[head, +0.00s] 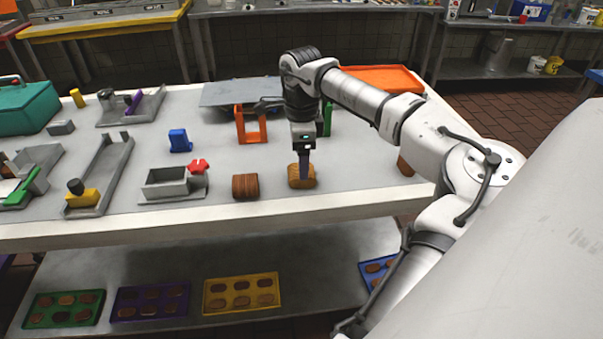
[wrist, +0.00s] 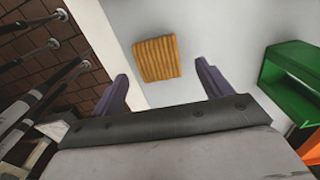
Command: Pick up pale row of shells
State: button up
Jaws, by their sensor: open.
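The pale row of shells (head: 309,183), a tan ribbed block, lies on the white table near its front edge. In the wrist view the ribbed block (wrist: 156,58) lies beyond my two fingertips, across the space between them. My gripper (head: 304,178) points down over the pale row in the head view, and one finger covers part of it. In the wrist view my gripper (wrist: 162,76) is open, with nothing between its fingers. I cannot tell how high the fingertips are above the table.
A darker brown row of shells (head: 245,186) lies just left of the pale one. Another brown piece (head: 405,166) shows partly behind my arm. An orange stand (head: 250,125) and a green holder (wrist: 290,80) stand behind. A grey box (head: 172,186) sits further left.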

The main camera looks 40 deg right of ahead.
aim_at(293, 171)
notch_tip(293, 171, down, 4)
jog(key=shift+f+p, duration=0.2)
jog(key=shift+p, duration=0.35)
jog(key=c, duration=1.1)
jog(key=shift+o, duration=0.2)
jog(key=shift+a+r, duration=0.1)
jog(key=shift+r, duration=0.05)
